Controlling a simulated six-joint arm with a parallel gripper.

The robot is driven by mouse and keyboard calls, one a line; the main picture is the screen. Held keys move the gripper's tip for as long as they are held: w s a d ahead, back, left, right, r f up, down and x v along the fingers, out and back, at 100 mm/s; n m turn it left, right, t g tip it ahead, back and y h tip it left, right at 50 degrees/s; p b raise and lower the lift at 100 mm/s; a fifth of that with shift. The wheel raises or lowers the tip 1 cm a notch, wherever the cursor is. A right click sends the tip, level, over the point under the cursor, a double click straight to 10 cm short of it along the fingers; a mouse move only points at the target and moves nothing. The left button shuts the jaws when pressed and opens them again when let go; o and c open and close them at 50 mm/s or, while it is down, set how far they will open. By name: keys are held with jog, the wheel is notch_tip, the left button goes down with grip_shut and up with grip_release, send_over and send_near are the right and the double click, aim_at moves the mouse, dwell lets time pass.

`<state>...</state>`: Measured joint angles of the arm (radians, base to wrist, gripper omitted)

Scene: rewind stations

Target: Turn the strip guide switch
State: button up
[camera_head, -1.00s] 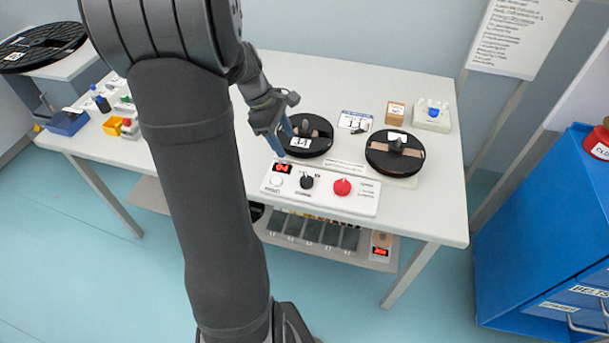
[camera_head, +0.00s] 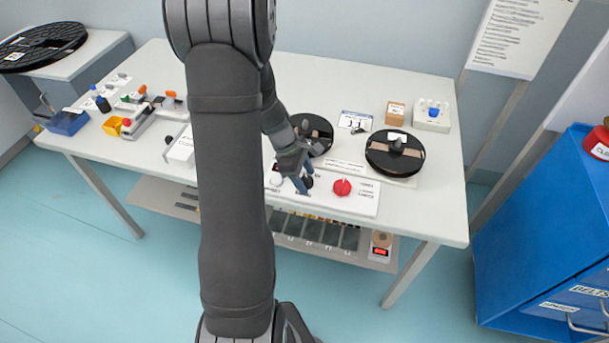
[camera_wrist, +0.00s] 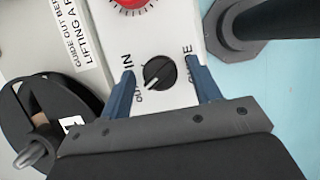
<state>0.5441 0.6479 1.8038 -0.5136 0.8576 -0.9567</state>
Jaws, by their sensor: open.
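The strip guide switch is a black round knob (camera_wrist: 159,72) with a white pointer line on a white control panel (camera_wrist: 178,28). Lettering around it includes "IN", "OUT" and "GUIDE". In the wrist view the pointer aims to the lower left, towards "OUT". My gripper (camera_wrist: 160,88) is open, with one blue finger on each side of the knob and a gap on both sides. In the head view my gripper (camera_head: 304,186) hangs over the panel (camera_head: 355,201) and mostly covers the knob.
A red knob (camera_head: 342,187) sits on the panel right of the switch; it shows at the top of the wrist view (camera_wrist: 130,2). Two black reels (camera_head: 395,160) (camera_head: 318,128) stand behind the panel. A small box (camera_head: 395,114) and labels lie farther back. The table's right end is clear.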

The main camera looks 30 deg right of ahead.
jog(key=c, duration=1)
jog(key=shift+o, duration=0.2)
jog(key=m+y, duration=0.1)
jog(key=m, duration=0.2)
jog(key=m+g+y, duration=0.1)
jog(key=m, duration=0.1)
jog(key=shift+w+d+m, duration=0.1)
jog(key=shift+d+m, duration=0.05)
jog(key=shift+m, duration=0.25)
jog(key=m+y, duration=0.1)
jog(key=m, duration=0.2)
jog(key=m+y, duration=0.1)
jog(key=m, duration=0.1)
jog(key=shift+d+m, duration=0.15)
jog(key=shift+m, duration=0.55)
jog(key=o, duration=1)
jog(key=shift+c, duration=0.2)
